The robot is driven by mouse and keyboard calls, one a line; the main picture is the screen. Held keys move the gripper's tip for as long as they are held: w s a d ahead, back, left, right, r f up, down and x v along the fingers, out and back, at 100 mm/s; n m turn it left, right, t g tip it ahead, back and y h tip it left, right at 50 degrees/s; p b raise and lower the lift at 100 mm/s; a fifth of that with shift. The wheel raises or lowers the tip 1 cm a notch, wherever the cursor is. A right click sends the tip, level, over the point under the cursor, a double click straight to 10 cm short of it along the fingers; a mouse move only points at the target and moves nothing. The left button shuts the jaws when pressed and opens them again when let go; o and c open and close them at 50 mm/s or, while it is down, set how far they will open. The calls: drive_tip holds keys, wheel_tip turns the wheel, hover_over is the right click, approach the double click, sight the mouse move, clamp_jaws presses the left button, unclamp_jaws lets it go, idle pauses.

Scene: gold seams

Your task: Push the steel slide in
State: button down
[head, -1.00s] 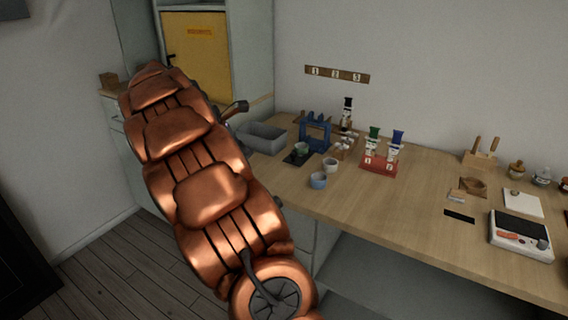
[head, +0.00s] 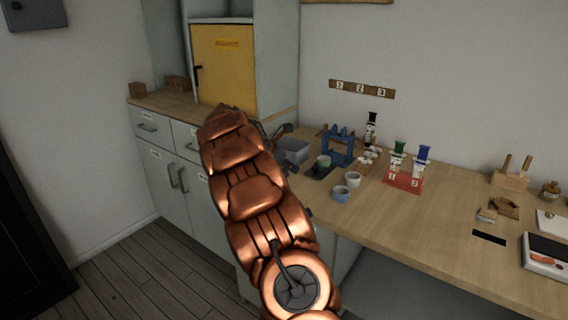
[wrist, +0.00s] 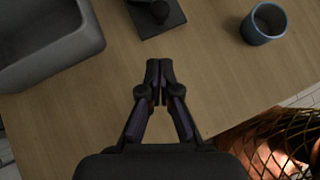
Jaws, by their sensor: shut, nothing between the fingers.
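I cannot pick out the steel slide with certainty in either view. My gripper (wrist: 159,68) is shut and empty in the wrist view. It is above the bare wooden bench, between a grey bin and a blue cup. In the head view my gripper is mostly hidden behind my copper arm, with dark parts showing near the grey bin.
The grey bin (wrist: 90,50), a dark plate (wrist: 157,18) and the blue cup (wrist: 264,24) surround my gripper; the cup also shows in the head view (head: 341,194). A blue frame (head: 337,147) and red stand (head: 403,181) are farther right. The yellow door (head: 222,65) is shut.

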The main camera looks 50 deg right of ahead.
sight(314, 172)
drive_tip(key=d, duration=0.1)
drive_tip(key=s+d+f, duration=0.1)
drive_tip(key=d, duration=0.1)
drive_tip(key=shift+s+d+f, duration=0.15)
drive_tip(key=shift+d+f, duration=0.1)
drive_tip(key=shift+f, duration=0.05)
drive_tip(key=shift+s+d, duration=0.35)
drive_tip(key=shift+d, duration=0.5)
drive_tip(key=shift+r, duration=0.1)
